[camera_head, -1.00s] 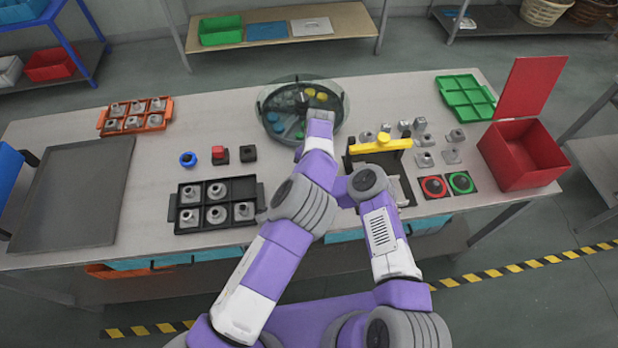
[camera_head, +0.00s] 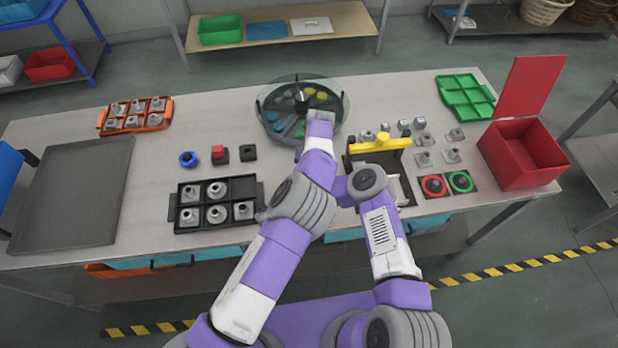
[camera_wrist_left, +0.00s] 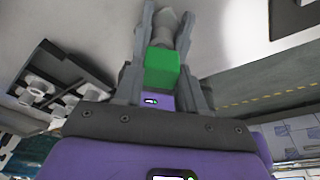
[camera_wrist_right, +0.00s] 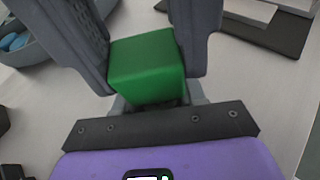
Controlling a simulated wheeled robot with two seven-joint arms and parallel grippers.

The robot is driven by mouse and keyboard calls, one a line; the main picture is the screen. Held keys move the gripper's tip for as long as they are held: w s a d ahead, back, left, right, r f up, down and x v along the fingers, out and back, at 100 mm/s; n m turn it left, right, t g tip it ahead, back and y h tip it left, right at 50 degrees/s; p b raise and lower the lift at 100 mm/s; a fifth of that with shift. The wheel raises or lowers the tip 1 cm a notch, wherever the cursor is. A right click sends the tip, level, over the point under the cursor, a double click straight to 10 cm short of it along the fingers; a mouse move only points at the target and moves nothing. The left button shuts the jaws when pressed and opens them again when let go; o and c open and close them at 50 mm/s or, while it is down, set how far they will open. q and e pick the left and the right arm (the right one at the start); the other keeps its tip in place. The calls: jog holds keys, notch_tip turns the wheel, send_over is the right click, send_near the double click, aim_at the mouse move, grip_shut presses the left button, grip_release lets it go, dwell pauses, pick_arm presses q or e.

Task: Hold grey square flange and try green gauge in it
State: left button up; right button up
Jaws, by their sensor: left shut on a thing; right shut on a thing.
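In the left wrist view, my left gripper (camera_wrist_left: 167,14) is shut on a grey piece, the grey flange (camera_wrist_left: 165,28), of which only a rounded part shows between the fingers. The green gauge (camera_wrist_left: 162,68) lies in front of it there, close to the flange. In the right wrist view, my right gripper (camera_wrist_right: 138,20) is shut on the same green block (camera_wrist_right: 147,68). Grey finger parts show behind the block. I cannot tell whether the gauge enters the flange's bore.
A black tray (camera_head: 262,197) with several grey flanges stands left of my arms. A round compartment tray (camera_head: 262,122) is just beyond. A yellow-handled fixture (camera_head: 380,145), red and green rings (camera_head: 461,181) and an open red box (camera_head: 520,160) are right.

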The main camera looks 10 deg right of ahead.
pick_arm(q)
jog(key=shift+a+f, duration=0.25)
jog(key=shift+f, duration=0.25)
pick_arm(e)
jog(key=shift+s+f, duration=0.2)
jog(key=shift+f, duration=0.05)
dwell(1.2)
pick_arm(q)
jog(key=shift+r, duration=0.1)
jog(key=shift+s+a+v, duration=0.1)
jog(key=shift+s+v, duration=0.05)
jog(key=shift+v, duration=0.75)
jog(key=shift+s+a+v, duration=0.1)
jog(key=shift+s+v, duration=0.05)
jog(key=shift+v, duration=0.7)
jog(key=shift+s+v, duration=0.15)
jog(key=shift+v, duration=0.75)
jog(key=shift+r, duration=0.1)
pick_arm(e)
jog(key=o, duration=1.2)
jog(key=shift+w, duration=0.1)
jog(key=shift+r, duration=0.1)
pick_arm(q)
jog(key=shift+w, duration=0.1)
pick_arm(e)
jog(key=shift+w, duration=0.1)
